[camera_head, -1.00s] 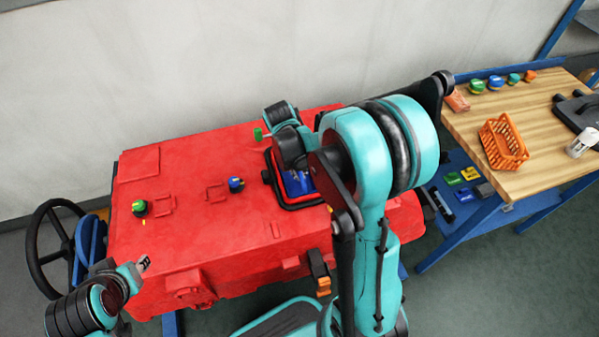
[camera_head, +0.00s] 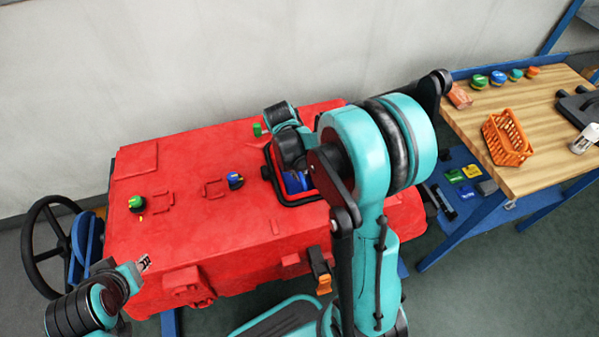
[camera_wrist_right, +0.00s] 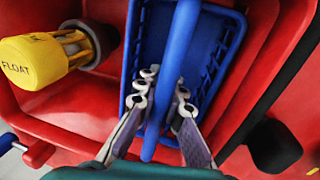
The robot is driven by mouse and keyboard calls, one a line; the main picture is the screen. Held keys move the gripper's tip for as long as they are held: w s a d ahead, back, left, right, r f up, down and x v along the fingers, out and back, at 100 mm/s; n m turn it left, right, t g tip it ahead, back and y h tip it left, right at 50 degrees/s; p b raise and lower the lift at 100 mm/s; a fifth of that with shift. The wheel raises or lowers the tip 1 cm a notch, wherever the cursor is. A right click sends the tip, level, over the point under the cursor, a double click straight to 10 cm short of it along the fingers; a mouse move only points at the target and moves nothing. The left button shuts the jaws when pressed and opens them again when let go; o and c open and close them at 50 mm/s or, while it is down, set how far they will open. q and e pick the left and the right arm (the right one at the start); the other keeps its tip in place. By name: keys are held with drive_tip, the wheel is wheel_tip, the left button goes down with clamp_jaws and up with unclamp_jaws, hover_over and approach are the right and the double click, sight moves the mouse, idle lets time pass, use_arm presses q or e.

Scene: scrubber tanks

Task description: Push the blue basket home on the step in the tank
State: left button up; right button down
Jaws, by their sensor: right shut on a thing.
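The blue basket (camera_head: 296,182) is inside the black-rimmed opening of the red tank (camera_head: 215,235), largely hidden by my right arm in the head view. In the right wrist view the basket (camera_wrist_right: 220,45) shows slotted walls and a long blue handle bar (camera_wrist_right: 183,40). My right gripper (camera_wrist_right: 164,96) has its fingers on both sides of this bar, shut on it. The step under the basket is hidden, so I cannot tell how it is seated. My left gripper (camera_head: 144,263) is empty above the tank's front left; its finger gap is too small to judge.
A yellow float part (camera_wrist_right: 35,62) sits beside the basket inside the tank. The black rim (camera_wrist_right: 275,85) runs close on the right. A wooden bench (camera_head: 530,120) with an orange basket (camera_head: 507,139) stands at the right. A black handwheel (camera_head: 35,240) is at the far left.

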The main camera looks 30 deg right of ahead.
drive_tip(key=shift+f+b, duration=0.4)
drive_tip(key=shift+f, duration=0.1)
idle(0.5)
drive_tip(key=shift+r, duration=0.15)
idle(0.5)
drive_tip(key=c, duration=1.1)
unclamp_jaws()
drive_tip(key=shift+w+a+r+p, duration=0.1)
drive_tip(key=shift+a+r+p, duration=0.15)
drive_tip(key=shift+r+p, duration=0.75)
drive_tip(key=shift+a+r+p, duration=0.2)
drive_tip(key=shift+r+p, duration=0.6)
drive_tip(key=shift+r, duration=0.4)
drive_tip(key=shift+r+p, duration=2)
drive_tip(key=shift+r, duration=0.55)
